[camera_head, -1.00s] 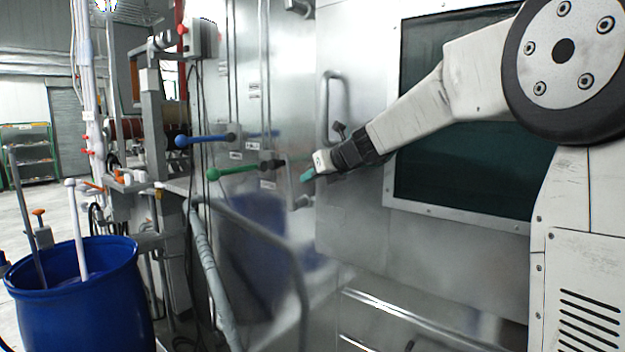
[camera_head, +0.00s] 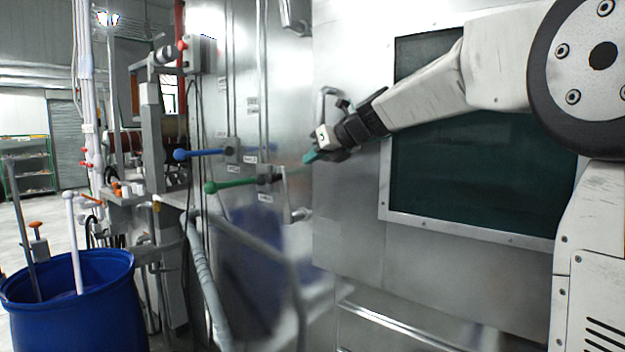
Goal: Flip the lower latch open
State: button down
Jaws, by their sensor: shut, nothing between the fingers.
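The lower latch (camera_head: 297,213) is a small metal fitting at the left edge of the steel door (camera_head: 345,230). An upper latch (camera_head: 294,17) sits at the same edge near the top of the picture. My gripper (camera_head: 309,157), with teal fingertips, is shut and empty. In the picture it is above the lower latch and apart from it, in front of the door's left edge. The exact position of the lower latch's lever is too small to tell.
A blue-handled lever (camera_head: 205,153) and a green-handled lever (camera_head: 235,184) stick out left of the door. A grey tubular rail (camera_head: 250,242) stands in front of the lower panel. A blue barrel (camera_head: 75,305) is at lower left. The door has a dark window (camera_head: 470,180).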

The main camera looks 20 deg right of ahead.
notch_tip(320, 180, up, 3)
jog(key=shift+w+a+f, duration=0.1)
jog(key=shift+a+f, duration=0.05)
jog(key=shift+f, duration=0.05)
dwell(0.5)
jog(key=s+a+f+n+g+h, duration=0.1)
jog(key=s+f+n+g, duration=0.4)
jog(key=s+f+n, duration=0.95)
jog(key=s+f+n+g+h, duration=0.1)
jog(key=s+f+n, duration=0.3)
jog(key=s, duration=0.6)
jog(key=s+f+n+g+h, duration=0.2)
jog(key=s+f+n, duration=0.2)
jog(key=s+n, duration=0.3)
jog(key=s+f+n+g+h, duration=0.1)
jog(key=s+f+n, duration=0.3)
jog(key=s, duration=0.9)
jog(key=n+h, duration=0.1)
jog(key=n, duration=0.1)
jog(key=shift+s+d+n, duration=0.25)
jog(key=shift+d+n, duration=0.1)
